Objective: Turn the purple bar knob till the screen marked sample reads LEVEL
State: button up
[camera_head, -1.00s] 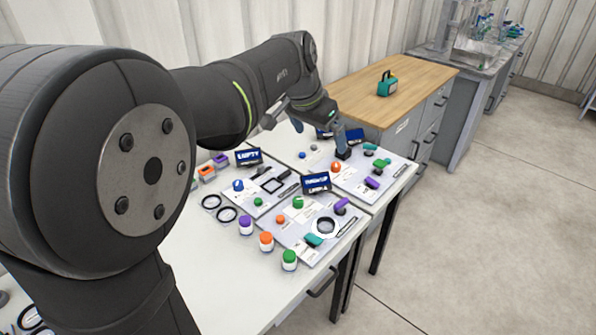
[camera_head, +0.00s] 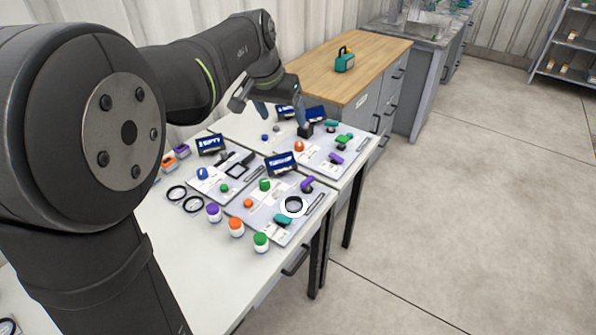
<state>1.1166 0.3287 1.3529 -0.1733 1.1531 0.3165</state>
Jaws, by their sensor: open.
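Two purple bar knobs show: one on the near right panel (camera_head: 307,184) and one on the far panel (camera_head: 336,158). Which one belongs to the sample screen I cannot tell, as the markings are too small to read. Blue screens stand behind the panels: a left one (camera_head: 211,144) that seems to read EMPTY, a middle one (camera_head: 281,163) with blurred text, and two at the back (camera_head: 316,113), partly hidden. My gripper (camera_head: 283,118) is open above the far panel, its right finger close to a dark block. It is apart from both purple knobs.
Green, orange and teal knobs crowd the panels, with a white ring (camera_head: 293,206) on the near one. Purple, orange and green-lidded jars (camera_head: 236,227) line the table's front. Black rings (camera_head: 184,199) lie left. A wooden-topped cabinet (camera_head: 340,85) adjoins behind.

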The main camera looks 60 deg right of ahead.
jog(key=d+f+n+y, duration=0.2)
jog(key=d+f+n, duration=0.3)
jog(key=d+n, duration=0.2)
jog(key=n+y, duration=0.2)
jog(key=n, duration=0.5)
send_near(307, 180)
jog(key=shift+n, duration=0.3)
notch_tip(307, 180, down, 9)
jog(key=shift+d+r, duration=0.1)
jog(key=shift+r, duration=0.05)
jog(key=c, duration=1)
